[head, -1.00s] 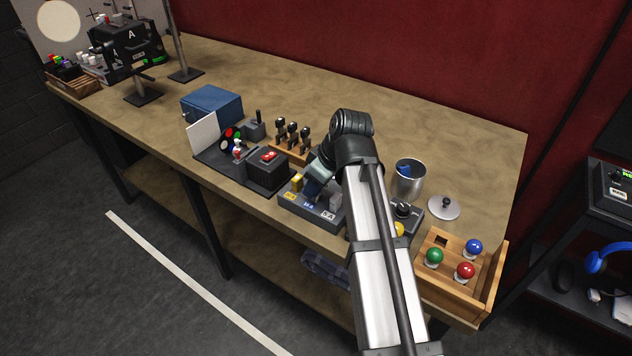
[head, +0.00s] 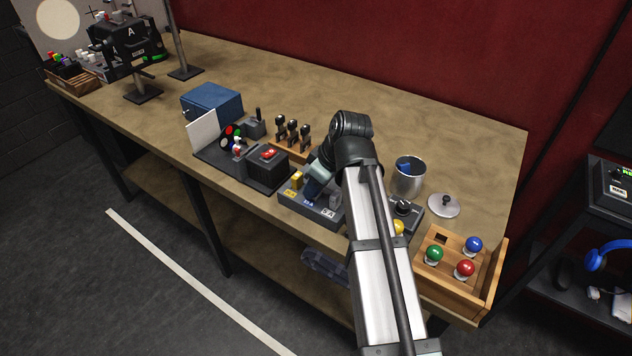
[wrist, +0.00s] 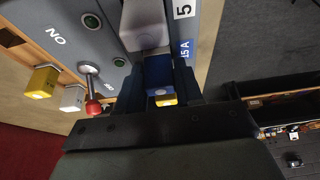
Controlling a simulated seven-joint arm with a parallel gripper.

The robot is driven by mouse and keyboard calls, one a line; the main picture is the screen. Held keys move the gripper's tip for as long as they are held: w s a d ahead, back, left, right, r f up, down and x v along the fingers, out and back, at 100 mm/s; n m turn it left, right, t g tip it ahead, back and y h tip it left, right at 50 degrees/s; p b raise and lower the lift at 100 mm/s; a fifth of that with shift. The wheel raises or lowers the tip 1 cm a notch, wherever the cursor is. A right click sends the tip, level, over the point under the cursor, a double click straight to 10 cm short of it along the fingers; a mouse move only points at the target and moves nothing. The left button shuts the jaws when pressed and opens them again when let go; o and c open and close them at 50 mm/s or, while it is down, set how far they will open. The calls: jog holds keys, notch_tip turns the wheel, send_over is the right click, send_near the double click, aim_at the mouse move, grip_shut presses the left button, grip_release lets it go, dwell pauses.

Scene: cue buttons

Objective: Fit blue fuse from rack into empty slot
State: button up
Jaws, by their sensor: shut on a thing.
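My gripper (wrist: 160,88) is shut on the blue fuse (wrist: 160,75), with one finger on each side of it. In the head view my gripper (head: 317,180) is at the fuse block (head: 308,211), over its middle position. The blue 15 A label (wrist: 185,52) is beside the held fuse. A grey fuse (wrist: 146,25) stands in the block beside it, near the 5 label (wrist: 182,10). A yellow fuse (head: 296,180) is at the block's left end. I cannot tell how deep the blue fuse sits; its lower end is hidden.
In the wrist view a yellow fuse (wrist: 41,81) and a white fuse (wrist: 72,98) stand in a wooden rack. A red-tipped lever (wrist: 92,103) is close to my gripper. A metal can (head: 409,178) and a wooden box with coloured balls (head: 452,285) are to the right.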

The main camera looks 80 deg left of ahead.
jog(key=shift+f, duration=0.1)
dwell(0.3)
jog(key=o, duration=1.1)
jog(key=shift+o, duration=0.9)
jog(key=shift+r, duration=3.55)
